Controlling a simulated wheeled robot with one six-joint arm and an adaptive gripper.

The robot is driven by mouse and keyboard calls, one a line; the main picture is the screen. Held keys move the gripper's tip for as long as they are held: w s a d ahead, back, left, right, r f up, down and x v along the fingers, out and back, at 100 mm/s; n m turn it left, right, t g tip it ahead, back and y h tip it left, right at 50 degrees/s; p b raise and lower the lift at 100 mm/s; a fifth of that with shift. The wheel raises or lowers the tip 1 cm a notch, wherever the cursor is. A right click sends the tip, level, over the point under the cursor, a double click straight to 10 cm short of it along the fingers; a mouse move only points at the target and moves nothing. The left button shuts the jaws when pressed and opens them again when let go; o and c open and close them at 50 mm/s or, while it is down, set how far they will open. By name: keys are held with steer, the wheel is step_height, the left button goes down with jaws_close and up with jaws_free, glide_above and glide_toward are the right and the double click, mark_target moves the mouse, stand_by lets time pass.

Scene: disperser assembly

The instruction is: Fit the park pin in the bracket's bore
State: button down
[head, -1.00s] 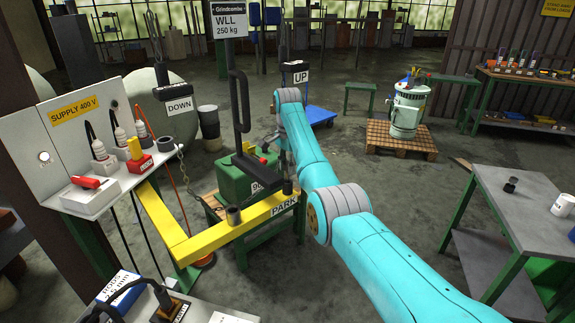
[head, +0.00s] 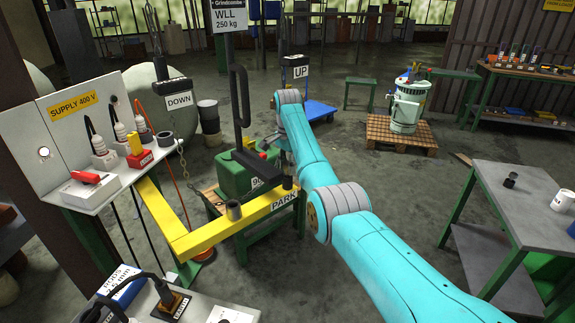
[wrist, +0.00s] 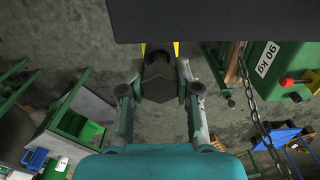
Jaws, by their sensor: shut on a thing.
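The yellow bracket (head: 205,237) with the PARK label (head: 283,201) reaches out to the right in the head view. An upright dark hollow collar (head: 233,211) stands on its arm, and a smaller dark cylinder (head: 287,183) stands above the label. I cannot tell which is the bore. In the wrist view my gripper (wrist: 157,89) has its fingers on either side of a dark piece (wrist: 156,83), held between them, seemingly the park pin. Yellow bracket edges (wrist: 176,47) show beyond it. Its fit with the bore is hidden. My arm hides most of the gripper in the head view.
A green 90 kg weight (head: 237,177) sits behind the bracket, with a hanging chain (wrist: 262,125) near it. A dark slab (wrist: 210,20) covers the top of the wrist view. A supply box (head: 97,190) stands left; a grey table (head: 530,205) stands right.

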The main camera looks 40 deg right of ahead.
steer(key=c, duration=0.7)
jaws_free()
steer(key=shift+c, duration=0.2)
step_height(320, 180, up, 12)
